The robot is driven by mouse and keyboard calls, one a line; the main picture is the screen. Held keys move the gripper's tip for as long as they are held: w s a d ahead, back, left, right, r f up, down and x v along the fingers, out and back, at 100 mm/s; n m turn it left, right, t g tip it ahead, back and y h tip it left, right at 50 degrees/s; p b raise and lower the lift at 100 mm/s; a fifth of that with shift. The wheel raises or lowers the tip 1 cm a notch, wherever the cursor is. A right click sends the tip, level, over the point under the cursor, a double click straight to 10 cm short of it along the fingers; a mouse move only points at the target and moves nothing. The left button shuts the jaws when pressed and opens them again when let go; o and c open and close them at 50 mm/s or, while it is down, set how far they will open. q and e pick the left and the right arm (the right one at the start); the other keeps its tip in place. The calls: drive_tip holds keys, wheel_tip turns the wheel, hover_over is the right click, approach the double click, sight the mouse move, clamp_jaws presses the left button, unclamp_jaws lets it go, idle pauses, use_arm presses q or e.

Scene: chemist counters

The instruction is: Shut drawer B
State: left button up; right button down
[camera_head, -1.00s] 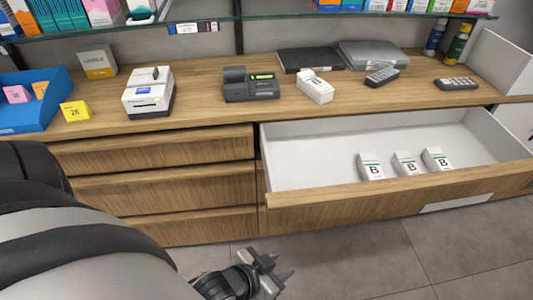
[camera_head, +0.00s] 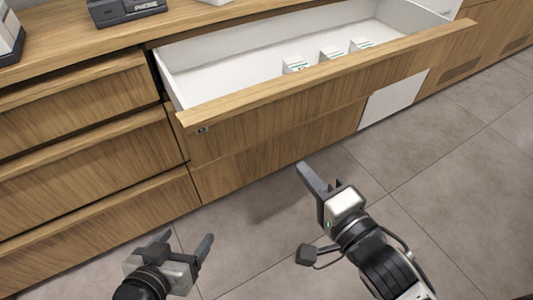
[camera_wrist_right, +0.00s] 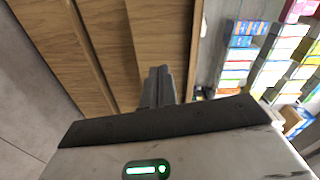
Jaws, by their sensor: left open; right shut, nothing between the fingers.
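The open drawer (camera_head: 330,80), which I take for drawer B, has a wooden front and a white inside. It stands pulled out from the counter. Three small white boxes (camera_head: 331,53) stand inside; their "B" labels show in the earlier head view. My right gripper (camera_head: 310,176) is shut and empty, in front of and below the drawer front, apart from it in the picture. Its closed fingers also show in the right wrist view (camera_wrist_right: 157,86), with wooden fronts beyond. My left gripper (camera_head: 186,243) is open and empty, lower left, clear of the cabinet.
Closed wooden drawers (camera_head: 85,150) are stacked left of the open one. A dark device (camera_head: 125,10) stands on the counter top (camera_head: 70,38). A white panel (camera_head: 393,100) is below the drawer's right part. The tiled floor (camera_head: 440,160) in front is clear.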

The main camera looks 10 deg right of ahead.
drive_tip(key=m, duration=0.2)
drive_tip(key=b, duration=0.1)
approach(258, 117)
drive_tip(key=shift+t+y, duration=0.3)
drive_tip(key=x, duration=0.4)
drive_tip(key=f+x, duration=0.1)
drive_tip(key=x, duration=0.1)
drive_tip(key=shift+w, duration=0.4)
drive_tip(key=shift+w, duration=0.1)
